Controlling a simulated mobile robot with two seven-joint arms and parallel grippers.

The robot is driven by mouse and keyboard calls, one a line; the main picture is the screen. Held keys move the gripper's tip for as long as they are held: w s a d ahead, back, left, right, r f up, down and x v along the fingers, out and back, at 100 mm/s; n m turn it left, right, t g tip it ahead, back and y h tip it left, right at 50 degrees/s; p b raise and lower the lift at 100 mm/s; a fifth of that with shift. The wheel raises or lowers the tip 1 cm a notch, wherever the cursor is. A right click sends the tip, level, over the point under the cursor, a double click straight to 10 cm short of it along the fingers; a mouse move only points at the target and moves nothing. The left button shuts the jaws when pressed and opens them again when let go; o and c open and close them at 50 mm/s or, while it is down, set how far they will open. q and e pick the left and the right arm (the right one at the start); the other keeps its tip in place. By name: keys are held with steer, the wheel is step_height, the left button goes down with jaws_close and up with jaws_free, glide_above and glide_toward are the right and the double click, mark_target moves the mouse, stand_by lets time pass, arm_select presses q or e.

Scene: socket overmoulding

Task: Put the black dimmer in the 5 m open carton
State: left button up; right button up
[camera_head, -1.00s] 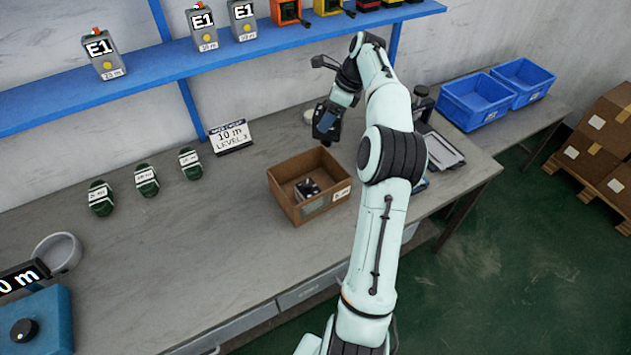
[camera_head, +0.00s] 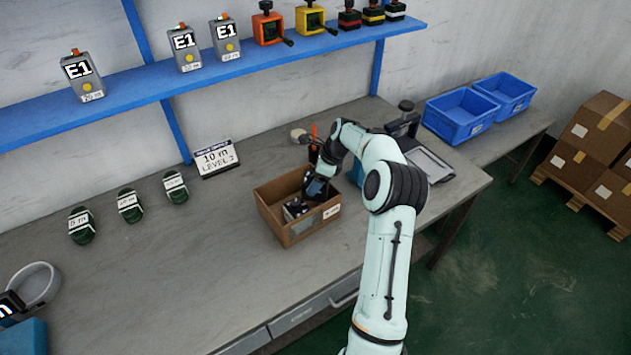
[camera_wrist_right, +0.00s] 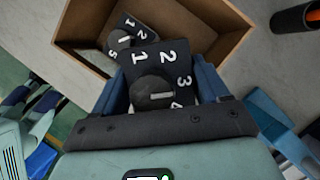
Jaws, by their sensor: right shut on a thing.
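The open brown carton (camera_head: 270,217) stands on the workbench, with a white label on its front side too small to read. My right gripper (camera_head: 318,188) is at the carton's back right, over its opening. In the right wrist view, my right gripper (camera_wrist_right: 155,90) is shut on a black dimmer (camera_wrist_right: 165,62) with a round knob and white numbers, held between blue fingers. Another black dimmer (camera_wrist_right: 122,38) lies inside the carton, beyond the held one; it also shows in the head view (camera_head: 295,207). I cannot tell whether the two touch. My left gripper is out of view.
A blue shelf (camera_head: 140,92) with devices runs above the bench. Blue bins (camera_head: 460,115) stand to the right.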

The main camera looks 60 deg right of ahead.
steer(key=shift+f, duration=0.25)
steer(key=shift+f, duration=0.1)
steer(key=shift+f, duration=0.5)
steer(key=o, duration=1.1)
steer(key=shift+r, duration=0.1)
steer(key=v, duration=1.3)
steer(key=shift+w+p, duration=0.25)
steer(key=shift+p, duration=0.15)
